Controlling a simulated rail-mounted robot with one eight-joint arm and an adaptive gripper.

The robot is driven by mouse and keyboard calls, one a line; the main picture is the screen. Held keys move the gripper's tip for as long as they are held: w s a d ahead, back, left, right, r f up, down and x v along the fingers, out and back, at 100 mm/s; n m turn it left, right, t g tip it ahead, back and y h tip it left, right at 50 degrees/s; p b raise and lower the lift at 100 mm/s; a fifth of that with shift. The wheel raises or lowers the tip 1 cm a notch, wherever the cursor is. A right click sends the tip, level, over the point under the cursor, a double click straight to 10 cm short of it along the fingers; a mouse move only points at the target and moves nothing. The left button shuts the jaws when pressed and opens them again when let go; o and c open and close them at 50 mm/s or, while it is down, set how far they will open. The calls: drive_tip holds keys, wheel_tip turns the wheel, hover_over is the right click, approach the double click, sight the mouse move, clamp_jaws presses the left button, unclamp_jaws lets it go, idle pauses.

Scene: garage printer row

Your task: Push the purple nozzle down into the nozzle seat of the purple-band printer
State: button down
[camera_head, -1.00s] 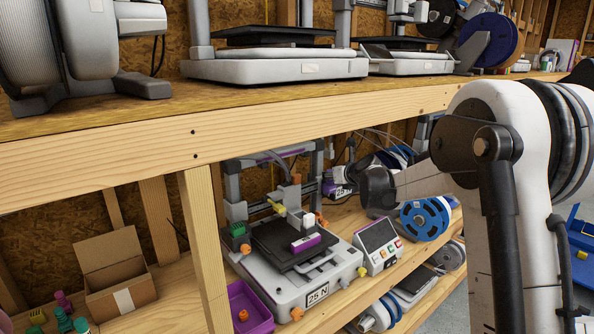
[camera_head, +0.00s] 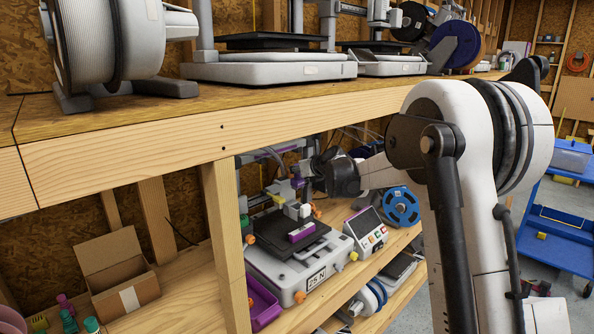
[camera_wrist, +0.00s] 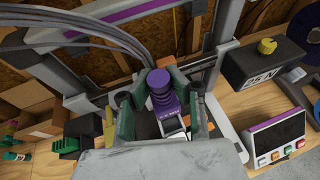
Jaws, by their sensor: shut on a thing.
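The purple-band printer (camera_head: 265,265) stands on the lower shelf, with a "25 N" plate on its front and a purple band along its top bar (camera_wrist: 122,14). Its grey print head (camera_head: 290,202) hangs above the dark bed. In the wrist view, the ribbed purple nozzle (camera_wrist: 160,84) is between the green finger pads of my gripper (camera_wrist: 160,108), which is shut on it. A light block (camera_wrist: 174,126) shows just below it. In the head view, my gripper (camera_head: 302,184) is beside the top of the print head. The nozzle seat is hidden, so I cannot tell whether the nozzle touches it.
The upper shelf's wooden beam (camera_head: 180,148) runs above and a post (camera_head: 226,245) stands at left. A control box (camera_head: 366,230) and blue spool (camera_head: 401,206) are at right. Cables (camera_wrist: 95,38) pass close to the nozzle. A purple tray (camera_head: 263,302) lies at the front left.

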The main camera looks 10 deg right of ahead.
sight(300, 184)
drive_tip(key=shift+f+b, duration=2.15)
drive_tip(key=shift+f, duration=0.75)
drive_tip(key=shift+f+b, duration=2.25)
drive_tip(key=shift+f, duration=0.1)
idle(0.5)
drive_tip(key=c, duration=1.6)
unclamp_jaws()
drive_tip(key=v, duration=1.2)
